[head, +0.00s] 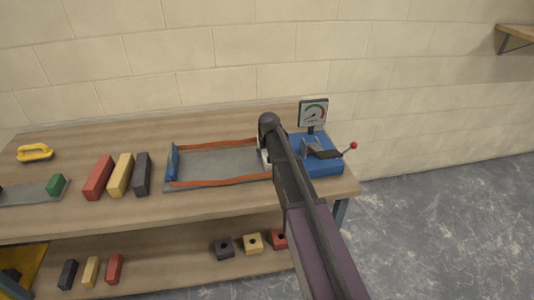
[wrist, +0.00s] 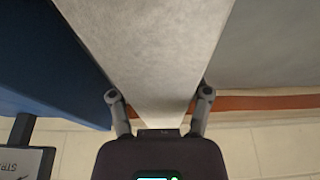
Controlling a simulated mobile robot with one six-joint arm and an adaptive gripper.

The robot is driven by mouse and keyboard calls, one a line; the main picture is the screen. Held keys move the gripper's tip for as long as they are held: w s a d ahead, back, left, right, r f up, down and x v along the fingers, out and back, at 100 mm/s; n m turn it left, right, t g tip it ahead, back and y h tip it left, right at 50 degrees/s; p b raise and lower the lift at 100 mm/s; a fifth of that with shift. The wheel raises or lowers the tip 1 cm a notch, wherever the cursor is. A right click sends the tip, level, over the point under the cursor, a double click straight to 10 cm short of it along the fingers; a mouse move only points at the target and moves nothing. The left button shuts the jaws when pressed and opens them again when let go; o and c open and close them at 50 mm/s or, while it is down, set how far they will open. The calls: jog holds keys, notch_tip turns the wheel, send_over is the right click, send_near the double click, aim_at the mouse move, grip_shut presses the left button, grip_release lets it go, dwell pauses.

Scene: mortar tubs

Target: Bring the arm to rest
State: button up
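My gripper (wrist: 159,96) is at the right part of the workbench, and its fingers are spread apart in the wrist view. A pale grey block-like piece (wrist: 150,60) lies between and beyond them, close to both fingertips. I cannot tell whether they touch it. In the head view my arm (head: 300,200) reaches from the lower right up to the bench, and the gripper's fingers are mostly hidden behind it. A bit of the pale piece (head: 265,158) shows between the tray and the blue device.
A grey tray with orange rails (head: 215,163) lies left of my gripper. A blue device (head: 325,165) with a red-knobbed lever and a gauge (head: 313,112) stands right. Bars (head: 98,177) and a yellow-handled tool (head: 35,153) lie left. The shelf below holds blocks (head: 253,244).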

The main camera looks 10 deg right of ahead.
jog(key=o, duration=0.4)
jog(key=shift+o, duration=0.2)
jog(key=shift+s, duration=0.1)
jog(key=s+r+g+p, duration=0.1)
jog(key=s+r+p, duration=0.2)
jog(key=s, duration=1.1)
jog(key=s+r+g+p, duration=0.2)
jog(key=s+r+p, duration=0.2)
jog(key=s, duration=1.1)
jog(key=shift+s+d+p, duration=0.2)
jog(key=shift+s+p, duration=0.1)
